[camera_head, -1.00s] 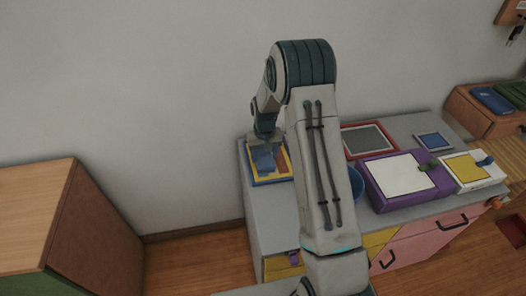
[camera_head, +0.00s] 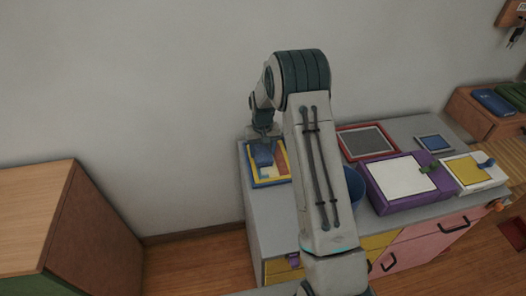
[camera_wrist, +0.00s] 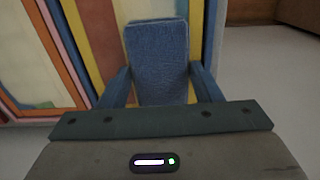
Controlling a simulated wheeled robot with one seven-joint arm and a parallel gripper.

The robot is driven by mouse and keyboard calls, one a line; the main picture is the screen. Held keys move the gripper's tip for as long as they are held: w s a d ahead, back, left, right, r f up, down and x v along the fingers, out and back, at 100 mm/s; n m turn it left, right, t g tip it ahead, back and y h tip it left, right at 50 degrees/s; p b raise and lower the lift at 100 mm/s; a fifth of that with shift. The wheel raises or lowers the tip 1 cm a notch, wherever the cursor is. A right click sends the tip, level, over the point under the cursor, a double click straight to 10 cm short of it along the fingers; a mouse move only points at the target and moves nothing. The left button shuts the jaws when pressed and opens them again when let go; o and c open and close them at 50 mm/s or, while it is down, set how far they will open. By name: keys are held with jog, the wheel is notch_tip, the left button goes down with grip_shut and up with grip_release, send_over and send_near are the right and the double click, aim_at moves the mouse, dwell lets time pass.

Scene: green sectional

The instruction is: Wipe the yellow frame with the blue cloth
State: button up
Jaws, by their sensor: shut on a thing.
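The yellow frame (camera_head: 254,172) lies on the left end of the grey cabinet top, with a coloured picture inside it. Its yellow edge also shows in the wrist view (camera_wrist: 194,35). My gripper (camera_head: 263,146) points down over the frame. In the wrist view my gripper (camera_wrist: 160,85) is shut on the blue cloth (camera_wrist: 158,55), which looks like a folded rectangular pad between the fingers. The cloth is over the picture, beside the yellow edge; I cannot tell whether it touches. My arm hides part of the frame's surroundings.
A red frame (camera_head: 343,145), a small blue frame (camera_head: 448,142), a purple box frame (camera_head: 372,187) and a white frame with yellow centre (camera_head: 498,179) sit to the right. A blue round container (camera_head: 357,186) is partly behind my arm. The wall is close behind.

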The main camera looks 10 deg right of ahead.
aim_at(265, 161)
jog(key=shift+s+b, duration=0.4)
jog(key=shift+s, duration=1.75)
jog(key=shift+w+f, duration=0.15)
jog(key=shift+w, duration=2)
jog(key=shift+s, duration=0.3)
jog(key=shift+s+b, duration=0.6)
jog(key=shift+s, duration=1.4)
jog(key=shift+w+r, duration=0.2)
jog(key=shift+w, duration=2.15)
jog(key=shift+s+f, duration=0.15)
jog(key=shift+s, duration=1)
